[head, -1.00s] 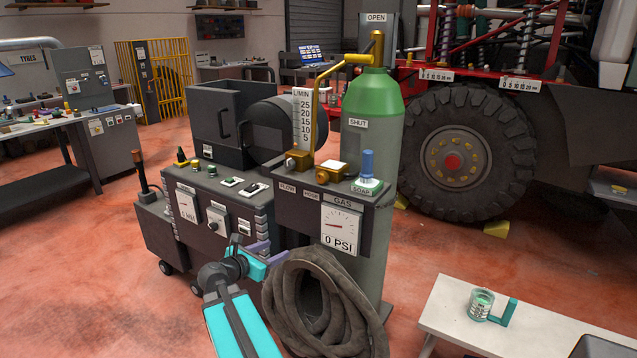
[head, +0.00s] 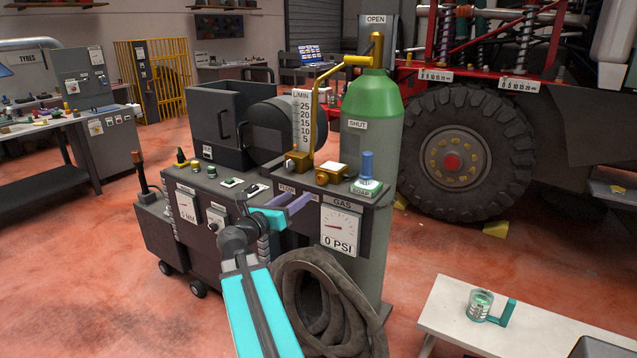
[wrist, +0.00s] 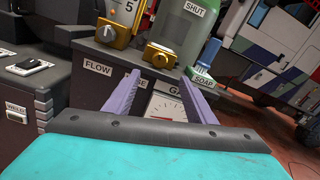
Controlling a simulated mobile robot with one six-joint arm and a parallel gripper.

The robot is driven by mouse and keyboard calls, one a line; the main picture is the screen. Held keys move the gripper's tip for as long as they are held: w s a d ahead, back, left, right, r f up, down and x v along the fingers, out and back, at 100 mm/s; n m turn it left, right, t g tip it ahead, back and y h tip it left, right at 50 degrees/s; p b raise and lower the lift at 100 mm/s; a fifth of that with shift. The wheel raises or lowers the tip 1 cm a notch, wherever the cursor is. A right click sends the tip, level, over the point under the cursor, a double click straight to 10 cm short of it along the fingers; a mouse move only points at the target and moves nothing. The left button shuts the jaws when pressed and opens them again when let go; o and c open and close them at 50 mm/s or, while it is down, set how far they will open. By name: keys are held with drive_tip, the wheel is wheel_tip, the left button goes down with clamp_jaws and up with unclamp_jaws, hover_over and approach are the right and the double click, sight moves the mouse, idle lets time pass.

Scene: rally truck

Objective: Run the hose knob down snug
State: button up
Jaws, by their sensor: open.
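The hose knob appears to be the brass fitting with a pale square face (head: 329,172) on top of the gas panel, above the HOSE label. It also shows in the wrist view (wrist: 160,52), just beyond and between my fingertips. My gripper (head: 300,203) is open and empty in front of the panel's upper edge, with its lilac fingers pointing at the panel. In the wrist view the two fingers (wrist: 160,88) stand apart, below the fitting and not around it. The left finger partly covers the HOSE label. Whether the fingers touch the panel is unclear.
The brass flow fitting (head: 297,162) with its scale tube stands just left. The blue-topped soap item (head: 367,170) stands right. The green cylinder (head: 374,110) rises behind. A gauge reading 0 PSI (head: 340,228) is on the panel front. A coiled hose (head: 335,300) hangs below.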

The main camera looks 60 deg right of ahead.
sight(320, 180)
drive_tip(key=shift+d+p, duration=1.5)
drive_tip(key=shift+d, duration=5.25)
drive_tip(key=c, duration=1)
drive_tip(key=shift+d, duration=0.15)
drive_tip(key=shift+c, duration=0.2)
drive_tip(key=shift+f, duration=0.1)
drive_tip(key=shift+b, duration=0.3)
